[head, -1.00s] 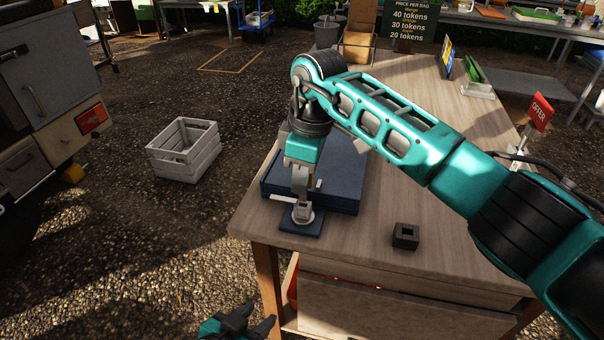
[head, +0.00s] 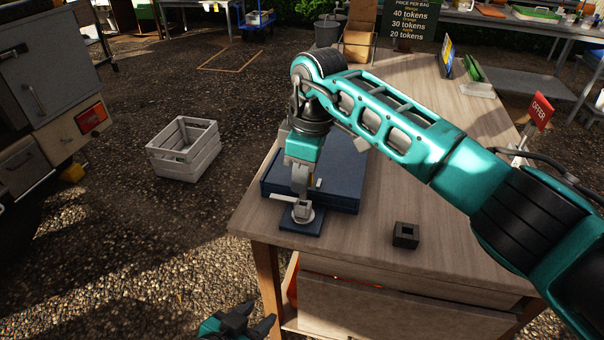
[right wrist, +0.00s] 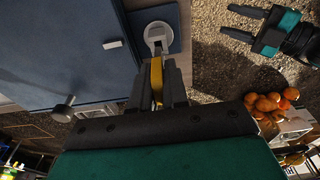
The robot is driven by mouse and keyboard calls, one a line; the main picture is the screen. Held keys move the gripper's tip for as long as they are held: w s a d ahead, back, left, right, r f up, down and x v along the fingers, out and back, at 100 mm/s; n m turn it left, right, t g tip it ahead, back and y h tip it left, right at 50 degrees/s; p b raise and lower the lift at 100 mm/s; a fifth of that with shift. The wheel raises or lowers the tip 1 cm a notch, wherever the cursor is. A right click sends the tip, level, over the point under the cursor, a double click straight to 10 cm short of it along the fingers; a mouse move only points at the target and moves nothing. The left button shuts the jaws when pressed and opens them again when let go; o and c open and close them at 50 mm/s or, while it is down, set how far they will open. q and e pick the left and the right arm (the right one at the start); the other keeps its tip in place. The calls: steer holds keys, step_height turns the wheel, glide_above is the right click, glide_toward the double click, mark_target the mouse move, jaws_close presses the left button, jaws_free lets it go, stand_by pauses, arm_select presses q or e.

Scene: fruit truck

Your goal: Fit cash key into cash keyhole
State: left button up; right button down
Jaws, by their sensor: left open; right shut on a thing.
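My right gripper (head: 302,200) points down at the front left corner of the table, just above a round light-grey keyhole fitting on a blue plate (head: 313,228). In the right wrist view the right gripper (right wrist: 158,88) is shut on a yellow piece, apparently the cash key (right wrist: 157,73). The key's far end meets or lies just over the grey fitting (right wrist: 158,33); I cannot tell whether it is inside. The dark blue cash box (head: 345,180) is behind the plate. My left gripper (head: 262,322) is open and empty, low in front of the table; it also shows in the right wrist view (right wrist: 238,22).
A small dark square block (head: 405,236) with a hole stands on the wooden table (head: 370,260), right of the plate. A red offer sign (head: 541,111) stands at the right edge. A pale crate (head: 184,150) is on the gravel to the left.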

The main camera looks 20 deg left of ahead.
mark_target(302, 199)
steer(key=shift+f, duration=1.65)
steer(key=c, duration=1.1)
jaws_free()
steer(key=shift+o, duration=0.2)
steer(key=r, duration=0.4)
steer(key=d+r, duration=0.1)
steer(key=r, duration=0.7)
steer(key=shift+d, duration=0.25)
